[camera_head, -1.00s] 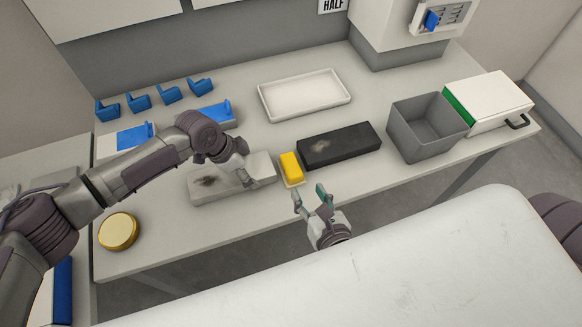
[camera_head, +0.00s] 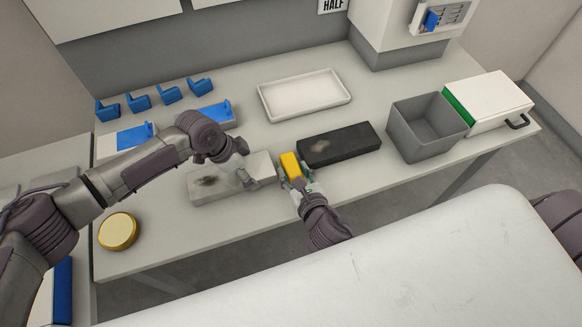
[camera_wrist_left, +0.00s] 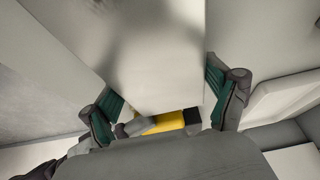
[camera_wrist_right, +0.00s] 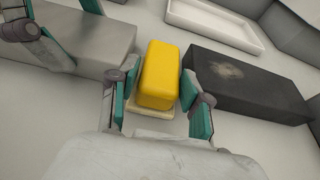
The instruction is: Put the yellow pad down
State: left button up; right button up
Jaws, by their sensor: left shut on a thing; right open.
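The yellow pad (camera_head: 291,164), with a pale base under it, rests on the workbench between a light grey block (camera_head: 207,184) and a black block (camera_head: 345,146). My right gripper (camera_head: 295,181) is open, with its fingers on either side of the pad's near end. The right wrist view shows the pad (camera_wrist_right: 160,72) between the teal fingers; contact is not clear. My left gripper (camera_head: 247,178) is shut on the light grey block, which has a dark smudge on top. The block (camera_wrist_left: 160,60) fills the gap between its fingers in the left wrist view.
A white tray (camera_head: 262,103) lies behind. A grey open bin (camera_head: 410,146) and a white box with a handle (camera_head: 496,100) stand at the right. Several blue brackets (camera_head: 170,94) line the back left.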

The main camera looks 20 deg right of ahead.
jog(key=shift+x, duration=0.8)
jog(key=shift+r, duration=0.1)
grip_shut()
